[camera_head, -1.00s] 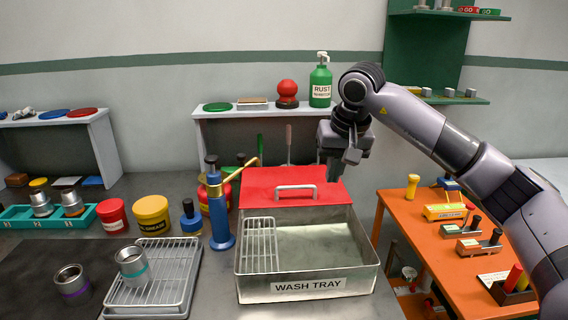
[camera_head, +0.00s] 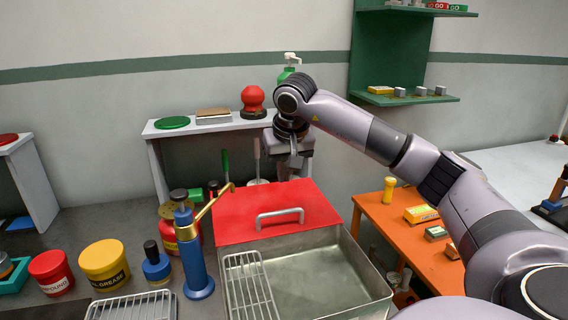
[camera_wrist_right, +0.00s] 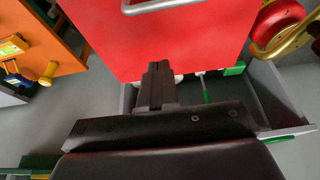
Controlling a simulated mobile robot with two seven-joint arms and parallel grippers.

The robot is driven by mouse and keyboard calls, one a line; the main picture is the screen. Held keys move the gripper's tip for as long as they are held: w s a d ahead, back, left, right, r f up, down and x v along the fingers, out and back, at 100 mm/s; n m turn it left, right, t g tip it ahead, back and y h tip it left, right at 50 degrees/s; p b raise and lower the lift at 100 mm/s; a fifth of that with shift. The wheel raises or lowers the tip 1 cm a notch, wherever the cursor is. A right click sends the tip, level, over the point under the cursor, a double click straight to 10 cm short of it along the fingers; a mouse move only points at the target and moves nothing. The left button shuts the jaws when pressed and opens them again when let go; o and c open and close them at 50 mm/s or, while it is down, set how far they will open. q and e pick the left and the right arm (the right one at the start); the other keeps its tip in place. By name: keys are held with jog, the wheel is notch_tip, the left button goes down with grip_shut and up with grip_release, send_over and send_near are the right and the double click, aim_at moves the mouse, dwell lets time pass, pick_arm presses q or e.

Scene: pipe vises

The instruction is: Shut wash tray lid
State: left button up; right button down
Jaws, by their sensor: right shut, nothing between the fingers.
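The wash tray (camera_head: 372,296) is a grey metal box at the lower middle of the head view. Its front part is open, showing the inside and a wire rack (camera_head: 248,284). The red lid (camera_head: 240,212) with a metal handle (camera_head: 280,216) is at the tray's back; I cannot tell its exact tilt. My right gripper (camera_head: 294,168) is at the lid's far edge, behind it. In the wrist view the right gripper (camera_wrist_right: 158,80) is shut and empty, its tips by the edge of the red lid (camera_wrist_right: 200,45); contact is unclear. My left gripper is out of view.
A blue pump bottle (camera_head: 194,255) with a brass spout stands close left of the tray. A shelf (camera_head: 160,130) with a red-topped item (camera_head: 253,100) stands behind. An orange table (camera_head: 375,212) is on the right.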

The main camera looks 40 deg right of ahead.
aim_at(287, 222)
jog(key=x, duration=0.5)
jog(key=shift+a+f, duration=0.1)
jog(key=shift+f, duration=0.15)
jog(key=shift+s+a+f+p, duration=0.1)
jog(key=shift+s+a+p, duration=0.15)
jog(key=shift+s, duration=0.35)
jog(key=shift+s+a+p, duration=0.15)
jog(key=shift+s+a, duration=0.2)
jog(key=shift+s, duration=0.25)
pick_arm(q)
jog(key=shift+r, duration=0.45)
pick_arm(e)
jog(key=shift+s+a+f, duration=0.15)
jog(key=shift+s+a, duration=0.15)
jog(key=shift+s, duration=0.1)
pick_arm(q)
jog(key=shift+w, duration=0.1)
pick_arm(e)
jog(key=shift+s, duration=0.1)
